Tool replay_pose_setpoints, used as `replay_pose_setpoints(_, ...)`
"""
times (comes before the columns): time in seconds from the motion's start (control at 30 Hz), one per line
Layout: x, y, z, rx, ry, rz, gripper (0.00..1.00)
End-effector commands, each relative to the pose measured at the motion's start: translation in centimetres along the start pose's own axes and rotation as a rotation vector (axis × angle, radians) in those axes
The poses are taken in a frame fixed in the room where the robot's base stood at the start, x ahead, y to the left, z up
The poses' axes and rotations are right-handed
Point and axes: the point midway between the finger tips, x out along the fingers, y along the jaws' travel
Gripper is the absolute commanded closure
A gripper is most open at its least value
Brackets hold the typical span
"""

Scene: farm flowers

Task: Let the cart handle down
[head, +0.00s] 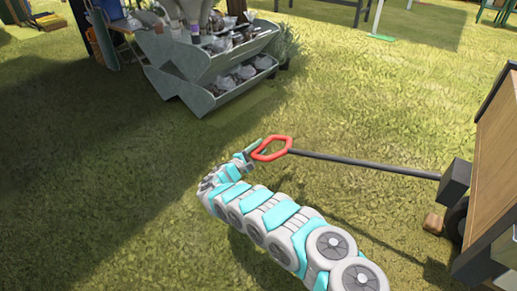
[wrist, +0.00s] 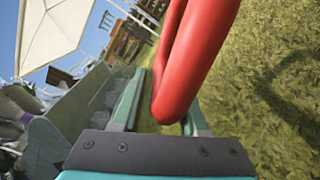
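The cart handle (head: 272,148) is a red loop at the end of a dark pole (head: 365,165) that runs right to the cart (head: 495,165). The pole is near level and held up off the grass, with its shadow below. My gripper (head: 252,153) is at the loop's left end. In the wrist view the red handle (wrist: 190,65) comes down between the two green fingers of my gripper (wrist: 165,105), which look shut on it. The far side of the grip is hidden by the handle.
A grey tiered planter stand (head: 210,70) with pots and bags stands at the back left. A plant (head: 284,45) is beside it. A table's legs show at the top right. The grass below and around the handle is clear.

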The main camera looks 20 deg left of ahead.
Motion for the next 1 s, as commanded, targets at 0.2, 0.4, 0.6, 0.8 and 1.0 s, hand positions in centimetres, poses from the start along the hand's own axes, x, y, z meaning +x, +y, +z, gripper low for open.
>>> replay_pose_setpoints(0.2,0.0,0.1,-0.1,0.001,0.001,0.002,0.41)
replay_pose_setpoints(0.4,-0.2,0.2,-0.1,0.001,0.003,0.003,0.41)
replay_pose_setpoints(0.6,-2.2,0.4,-0.1,0.002,0.006,0.005,0.41)
replay_pose_setpoints(0.8,-5.5,0.2,0.0,0.000,0.004,0.004,0.41)
replay_pose_setpoints(1.0,-7.6,0.1,-0.1,-0.001,0.004,0.003,0.41)
